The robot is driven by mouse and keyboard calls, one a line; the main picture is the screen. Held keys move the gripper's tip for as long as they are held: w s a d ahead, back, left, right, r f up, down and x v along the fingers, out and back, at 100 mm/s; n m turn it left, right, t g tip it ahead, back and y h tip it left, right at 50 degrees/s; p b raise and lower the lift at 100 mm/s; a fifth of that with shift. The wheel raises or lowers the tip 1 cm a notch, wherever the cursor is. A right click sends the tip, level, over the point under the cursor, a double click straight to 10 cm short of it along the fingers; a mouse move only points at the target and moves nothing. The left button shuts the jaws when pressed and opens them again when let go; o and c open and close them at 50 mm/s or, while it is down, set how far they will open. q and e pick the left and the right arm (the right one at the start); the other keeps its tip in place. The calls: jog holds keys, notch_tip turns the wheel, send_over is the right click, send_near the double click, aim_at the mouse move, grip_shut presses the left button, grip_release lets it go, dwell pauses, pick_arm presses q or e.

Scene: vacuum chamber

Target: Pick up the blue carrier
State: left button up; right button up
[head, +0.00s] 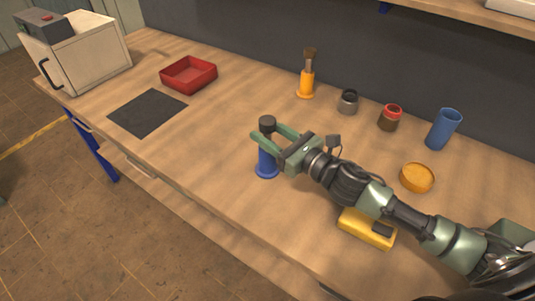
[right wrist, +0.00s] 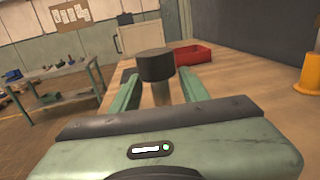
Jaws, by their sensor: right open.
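The blue carrier (head: 266,164) stands upright on the wooden bench, with a round blue base, a blue body and a dark cap on top. My right gripper (head: 268,134) is open, with its two green fingers on either side of the carrier's upper part, just below the cap. In the right wrist view the dark cap (right wrist: 156,65) and a greyish stem below it show between the open fingers (right wrist: 158,92). I cannot tell whether a finger touches it. The carrier's blue body is hidden in that view. My left gripper is not in view.
A yellow device (head: 366,229) lies under my right arm. An orange carrier (head: 306,85), grey jar (head: 348,102), red-rimmed jar (head: 389,118), blue cup (head: 442,129) and orange dish (head: 417,177) stand behind. A black mat (head: 147,112), red tray (head: 176,82) and white chamber (head: 92,60) are left.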

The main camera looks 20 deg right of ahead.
jog(key=x, duration=0.3)
jog(key=shift+w, duration=0.2)
jog(key=shift+c, duration=0.4)
grip_shut()
jog(key=shift+r, duration=0.1)
dwell(0.8)
